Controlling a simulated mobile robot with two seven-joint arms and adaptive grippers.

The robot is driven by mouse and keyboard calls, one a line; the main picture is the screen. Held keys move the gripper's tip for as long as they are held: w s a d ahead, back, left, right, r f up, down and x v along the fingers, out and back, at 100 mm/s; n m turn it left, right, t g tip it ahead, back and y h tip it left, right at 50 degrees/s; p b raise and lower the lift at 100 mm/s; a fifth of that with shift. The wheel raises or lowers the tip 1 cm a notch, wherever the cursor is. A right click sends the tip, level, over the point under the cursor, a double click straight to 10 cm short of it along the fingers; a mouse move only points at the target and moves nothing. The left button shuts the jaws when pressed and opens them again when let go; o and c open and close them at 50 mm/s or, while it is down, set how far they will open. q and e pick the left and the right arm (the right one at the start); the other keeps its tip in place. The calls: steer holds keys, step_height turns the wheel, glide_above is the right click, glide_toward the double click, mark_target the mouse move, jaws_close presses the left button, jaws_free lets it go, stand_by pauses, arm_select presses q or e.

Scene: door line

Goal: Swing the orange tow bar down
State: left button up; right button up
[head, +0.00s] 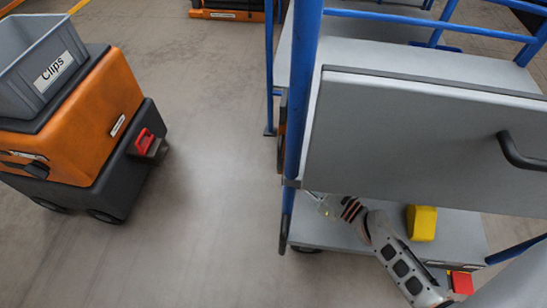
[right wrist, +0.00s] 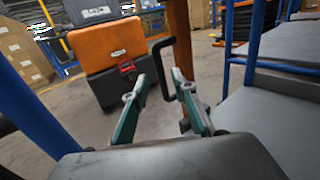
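The orange tow bar (right wrist: 181,35) stands upright in the right wrist view, just beyond my right fingertips. A black bent handle (right wrist: 176,95) projects from beside it and crosses the gap between the fingers. My right gripper (right wrist: 163,80) is open, its two teal fingers apart on either side of the handle; I cannot tell whether either touches it. In the head view only a thin orange-brown sliver shows behind the blue post. There my right arm (head: 395,255) reaches under the grey panel, with its fingertips hidden. My left gripper is not in view.
The blue-framed trolley (head: 301,85) has a grey panel (head: 420,130) with a black handle (head: 515,152). A yellow block (head: 421,222) sits on its lower shelf. An orange tugger (head: 95,115) carrying a grey Clips bin (head: 35,60) stands left, with clear floor between.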

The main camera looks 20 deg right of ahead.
mark_target(281, 158)
steer(key=x, duration=0.7)
steer(key=shift+b, duration=0.35)
jaws_close()
